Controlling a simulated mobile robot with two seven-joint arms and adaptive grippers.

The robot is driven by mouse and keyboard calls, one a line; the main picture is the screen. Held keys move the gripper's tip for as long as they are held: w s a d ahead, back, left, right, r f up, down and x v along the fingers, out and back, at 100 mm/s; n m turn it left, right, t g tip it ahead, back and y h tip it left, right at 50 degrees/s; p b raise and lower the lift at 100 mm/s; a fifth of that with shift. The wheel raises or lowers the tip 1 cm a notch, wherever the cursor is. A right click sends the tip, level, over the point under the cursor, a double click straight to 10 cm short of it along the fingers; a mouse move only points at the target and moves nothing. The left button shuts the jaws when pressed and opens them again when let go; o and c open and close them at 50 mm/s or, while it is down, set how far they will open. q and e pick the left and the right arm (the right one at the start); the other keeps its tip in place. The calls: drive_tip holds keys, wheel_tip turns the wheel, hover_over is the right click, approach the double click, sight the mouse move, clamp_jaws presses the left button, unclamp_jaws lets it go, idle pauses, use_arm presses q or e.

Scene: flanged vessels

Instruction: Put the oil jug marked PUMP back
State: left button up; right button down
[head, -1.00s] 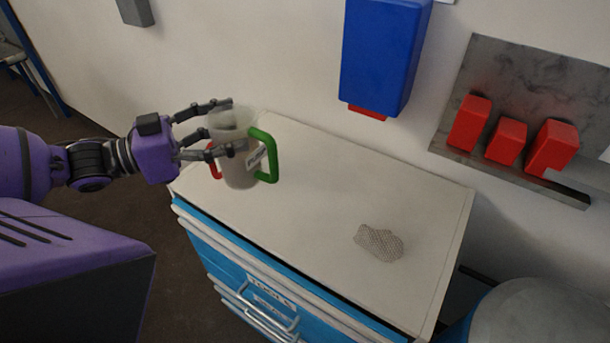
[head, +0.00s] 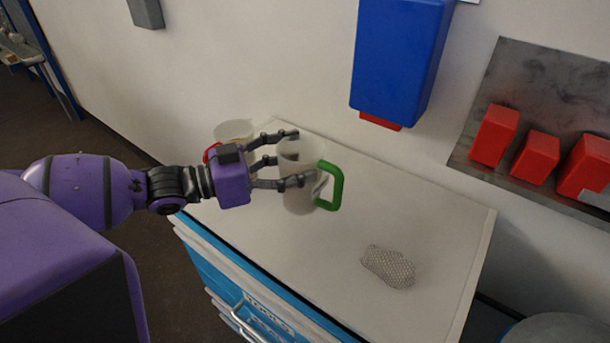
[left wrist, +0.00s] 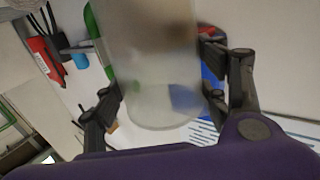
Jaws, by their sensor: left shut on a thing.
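A translucent oil jug (head: 299,195) with a green handle (head: 335,187) is between the fingers of my left gripper (head: 300,159), which is shut on it. The jug is upright over the cabinet top (head: 420,215); I cannot tell whether its base touches. Its pale label is mostly turned away and unreadable now. In the left wrist view the cloudy jug wall (left wrist: 150,70) fills the middle between the fingers. A second jug (head: 236,130) with a red handle stands behind my gripper at the cabinet's back left, partly hidden. My right gripper is not in view.
A grey mesh-patterned cloth or pad (head: 388,267) lies on the cabinet top at front right. A blue wall box (head: 400,60) hangs above the back edge. Red bins (head: 537,157) sit on a grey wall panel at right. The top between jug and cloth is clear.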

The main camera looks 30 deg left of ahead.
use_arm(q)
drive_tip(key=shift+w+d, duration=0.15)
drive_tip(key=shift+w+d+f, duration=0.1)
drive_tip(key=shift+w+f, duration=0.05)
drive_tip(key=shift+f, duration=0.1)
wheel_tip(320, 180, down, 2)
drive_tip(key=shift+w+d+f+b, duration=0.1)
drive_tip(key=shift+f+b, duration=0.1)
drive_tip(key=shift+b, duration=0.2)
drive_tip(key=shift+f, duration=0.35)
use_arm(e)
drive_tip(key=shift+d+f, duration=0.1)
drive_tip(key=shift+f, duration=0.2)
use_arm(q)
drive_tip(key=shift+f, duration=0.1)
drive_tip(key=o, duration=1.3)
drive_tip(key=shift+f, duration=0.1)
